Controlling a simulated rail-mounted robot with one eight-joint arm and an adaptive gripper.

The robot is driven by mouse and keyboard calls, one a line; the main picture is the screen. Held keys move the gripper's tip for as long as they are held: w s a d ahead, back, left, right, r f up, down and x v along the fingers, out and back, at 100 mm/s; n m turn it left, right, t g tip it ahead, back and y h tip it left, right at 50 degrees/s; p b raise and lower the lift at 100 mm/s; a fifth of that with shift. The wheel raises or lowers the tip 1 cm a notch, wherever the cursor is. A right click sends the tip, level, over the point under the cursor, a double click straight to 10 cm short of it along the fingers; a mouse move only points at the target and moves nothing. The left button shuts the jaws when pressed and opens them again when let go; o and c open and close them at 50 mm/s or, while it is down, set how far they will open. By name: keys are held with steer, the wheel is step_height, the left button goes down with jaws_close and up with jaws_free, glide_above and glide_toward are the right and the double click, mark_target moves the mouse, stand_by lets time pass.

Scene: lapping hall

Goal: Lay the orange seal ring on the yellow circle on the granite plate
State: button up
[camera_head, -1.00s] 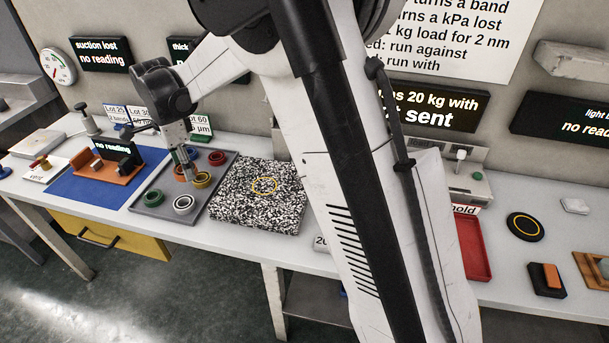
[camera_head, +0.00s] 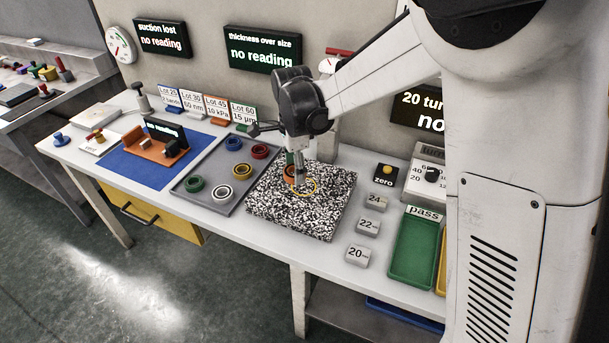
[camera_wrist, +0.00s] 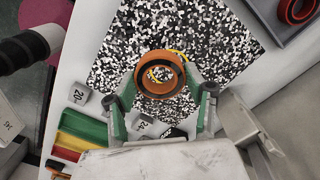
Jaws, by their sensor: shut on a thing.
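The orange seal ring (camera_wrist: 160,56) is held between the green-padded fingers of my gripper (camera_wrist: 160,95) in the wrist view. In the head view the orange ring (camera_head: 289,172) shows at my gripper (camera_head: 296,176), over the granite plate. The speckled granite plate (camera_head: 330,216) lies on the bench. The yellow circle (camera_head: 304,194) shows on it, just right of and below the ring in the head view. In the wrist view part of the circle (camera_wrist: 184,56) shows beside and through the ring. I cannot tell how high the ring is above the plate.
A grey tray (camera_head: 190,181) with green, white, yellow, red and blue rings stands left of the plate. Marked blocks (camera_head: 357,253) and a green pass tray (camera_head: 414,250) stand to its right. Small lot signs (camera_head: 216,108) stand behind the tray.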

mark_target(304, 186)
steer(key=shift+w+d+f, duration=1.05)
steer(key=shift+w+d, duration=0.05)
steer(key=shift+d, duration=0.1)
steer(key=shift+f, duration=1.9)
steer(key=shift+f, duration=0.15)
steer(key=o, duration=1.2)
